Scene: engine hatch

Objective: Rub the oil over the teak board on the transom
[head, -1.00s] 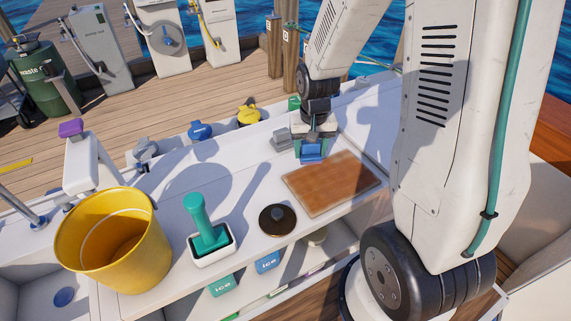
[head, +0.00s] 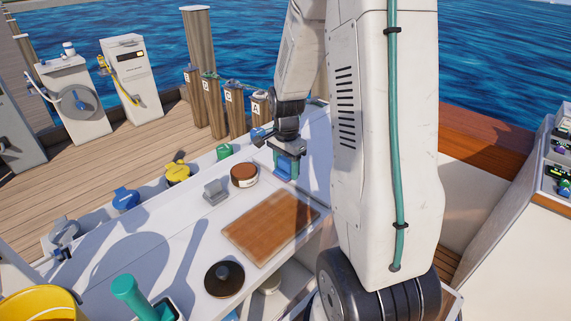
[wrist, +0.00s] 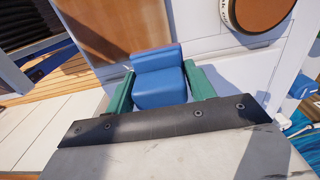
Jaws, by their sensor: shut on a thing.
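The teak board (head: 262,232), a flat brown rectangle, lies on the white transom top (head: 180,262). Its near end also shows at upper left in the wrist view (wrist: 110,28). My gripper (head: 287,160) is shut on a blue block (wrist: 158,80), held between green fingers. The block has a reddish edge at its far end. In the head view the gripper is just beyond the board's far right corner; whether the block touches the surface I cannot tell. A round tin with a brown top (head: 244,174) stands left of the gripper; its rim shows in the wrist view (wrist: 258,12).
A grey block (head: 215,191) stands beside the tin. A dark round lid-like disc (head: 224,279) lies before the board. A green-handled tool (head: 135,298) and yellow bucket (head: 42,305) stand at lower left. Coloured caps, including a yellow one (head: 177,172), line the far edge.

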